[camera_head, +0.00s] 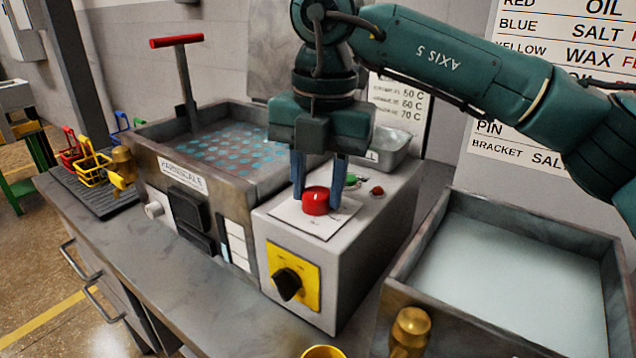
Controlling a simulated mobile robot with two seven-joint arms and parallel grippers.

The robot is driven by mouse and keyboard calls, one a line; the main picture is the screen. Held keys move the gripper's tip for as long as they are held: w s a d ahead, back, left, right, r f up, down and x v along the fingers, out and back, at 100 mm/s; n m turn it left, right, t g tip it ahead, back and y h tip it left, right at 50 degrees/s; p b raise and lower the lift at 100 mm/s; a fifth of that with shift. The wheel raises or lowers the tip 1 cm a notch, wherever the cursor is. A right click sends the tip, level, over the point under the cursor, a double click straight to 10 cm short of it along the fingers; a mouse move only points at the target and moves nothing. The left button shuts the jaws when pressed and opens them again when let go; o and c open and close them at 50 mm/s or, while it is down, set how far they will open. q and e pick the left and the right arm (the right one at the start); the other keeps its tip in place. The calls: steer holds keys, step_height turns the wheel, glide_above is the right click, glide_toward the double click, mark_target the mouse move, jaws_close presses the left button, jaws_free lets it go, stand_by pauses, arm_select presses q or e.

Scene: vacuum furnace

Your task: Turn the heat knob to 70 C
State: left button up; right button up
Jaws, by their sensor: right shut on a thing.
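A round red knob (315,201) stands on a white plate on top of a grey control box (352,240). It has a small pale mark on its top. My right gripper (321,190) comes down from above and is shut on the red knob, with one blue finger on each side of it. The dial's scale around the knob is too small to read. A black switch (287,284) sits on a yellow plate on the front of the box. My left gripper is not in view.
A furnace basin (240,180) with a red-handled lever stands left of the box. A pale-filled tank (440,290) with a brass knob stands right. Coloured baskets (92,170) sit far left. A sign (408,108) behind lists 50 C, 60 C and 70 C.

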mark_target(324, 192)
steer(key=shift+r, duration=0.1)
steer(key=o, duration=1)
steer(key=r, duration=0.4)
steer(key=r+p, duration=0.1)
steer(key=r, duration=0.8)
steer(key=shift+s+d, duration=0.15)
steer(key=shift+d, duration=0.2)
